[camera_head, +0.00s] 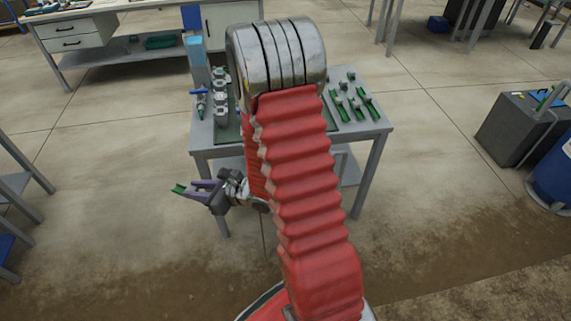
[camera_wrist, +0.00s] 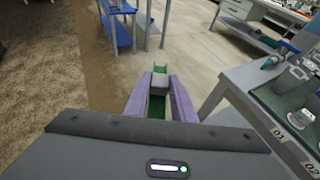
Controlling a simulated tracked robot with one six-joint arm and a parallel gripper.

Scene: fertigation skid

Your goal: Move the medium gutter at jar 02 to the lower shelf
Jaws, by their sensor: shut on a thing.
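My gripper (camera_head: 205,191) reaches out left of the table in the head view, its purple fingers shut on a green gutter (camera_head: 179,188). In the wrist view my gripper (camera_wrist: 159,88) holds the green gutter (camera_wrist: 158,105) lengthwise between its fingers, with a grey block on it. The gutter is in the air, clear of the table. The table's lower shelf (camera_head: 351,172) shows partly behind my arm; it also shows in the wrist view (camera_wrist: 232,118).
Several green gutters with grey blocks (camera_head: 367,103) lie on the tabletop's right. The table's front leg (camera_head: 221,208) is close to my gripper. The floor left of the table is clear.

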